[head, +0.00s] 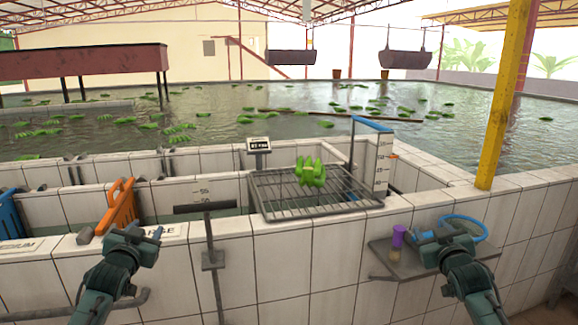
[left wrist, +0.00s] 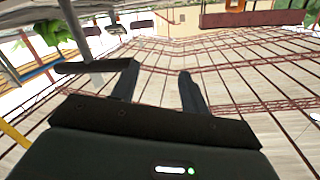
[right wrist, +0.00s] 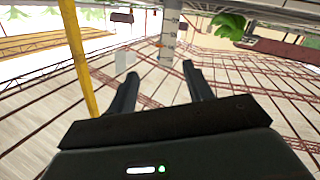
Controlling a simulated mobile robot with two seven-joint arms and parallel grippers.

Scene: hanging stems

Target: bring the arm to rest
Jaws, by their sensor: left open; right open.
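My left gripper (head: 143,231) is open and empty in the head view, at the left in front of the tiled wall. In the left wrist view its two fingers (left wrist: 158,78) stand apart with nothing between them. My right gripper (head: 437,231) is open and empty at the right, in front of a small grey shelf (head: 385,255). In the right wrist view its fingers (right wrist: 160,75) are also apart with nothing between them. A bunch of green bananas (head: 311,172) sits on a wire rack (head: 285,200), between the two grippers and farther back.
A purple-topped bottle (head: 396,243) and a blue hose ring (head: 480,229) are by the right gripper. A yellow post (head: 505,100) rises at right.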

